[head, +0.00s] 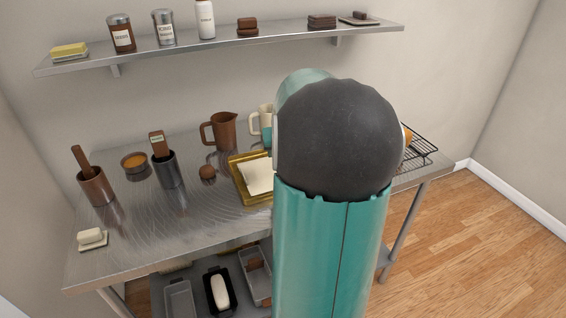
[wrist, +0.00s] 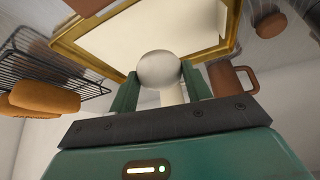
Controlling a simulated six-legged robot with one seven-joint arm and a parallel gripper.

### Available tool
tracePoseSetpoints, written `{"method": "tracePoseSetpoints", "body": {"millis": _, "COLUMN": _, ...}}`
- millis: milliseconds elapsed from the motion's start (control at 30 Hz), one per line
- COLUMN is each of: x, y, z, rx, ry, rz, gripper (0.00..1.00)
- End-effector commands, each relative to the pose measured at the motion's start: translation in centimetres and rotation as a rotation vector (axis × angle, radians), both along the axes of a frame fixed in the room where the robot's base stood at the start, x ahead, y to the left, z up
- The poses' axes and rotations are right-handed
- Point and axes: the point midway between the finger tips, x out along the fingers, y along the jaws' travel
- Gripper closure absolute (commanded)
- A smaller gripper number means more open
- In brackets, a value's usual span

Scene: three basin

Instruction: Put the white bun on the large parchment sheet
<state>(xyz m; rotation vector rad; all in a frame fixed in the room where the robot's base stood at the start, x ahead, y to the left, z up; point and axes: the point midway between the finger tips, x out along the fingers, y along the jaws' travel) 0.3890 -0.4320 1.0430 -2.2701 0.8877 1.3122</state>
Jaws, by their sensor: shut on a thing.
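In the wrist view my gripper (wrist: 159,82) is shut on the round white bun (wrist: 158,67), held between its two green fingers. The large pale parchment sheet (wrist: 135,28) lies in a gold-rimmed tray and shows beyond the bun in the wrist view. The bun overlaps the sheet's edge in the picture; I cannot tell its height above it. In the head view the parchment (head: 258,177) is partly hidden by my arm, which also hides my gripper and the bun.
A wire rack (wrist: 45,72) with orange-brown loaves (wrist: 40,98) stands beside the tray. A brown pitcher (head: 222,130), a cream mug (head: 266,118) and a small brown ball (head: 207,172) are near the tray. A pale block (head: 91,236) lies at the table's front left.

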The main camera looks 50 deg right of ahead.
Motion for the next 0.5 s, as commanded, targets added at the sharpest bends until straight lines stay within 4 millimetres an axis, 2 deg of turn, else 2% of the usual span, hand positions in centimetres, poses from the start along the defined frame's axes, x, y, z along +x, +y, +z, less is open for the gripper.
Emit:
{"method": "tracePoseSetpoints", "body": {"millis": 100, "x": 1.4, "y": -2.0, "z": -1.3, "rx": 0.003, "ry": 0.0, "rz": -0.002, "gripper": 0.74}}
{"method": "tracePoseSetpoints", "body": {"millis": 300, "x": 3.0, "y": -4.3, "z": -4.8, "rx": 0.003, "ry": 0.001, "rz": -0.003, "gripper": 0.74}}
{"method": "tracePoseSetpoints", "body": {"millis": 500, "x": 3.7, "y": -5.4, "z": -6.3, "rx": 0.0, "ry": 0.0, "rz": -0.005, "gripper": 0.74}}
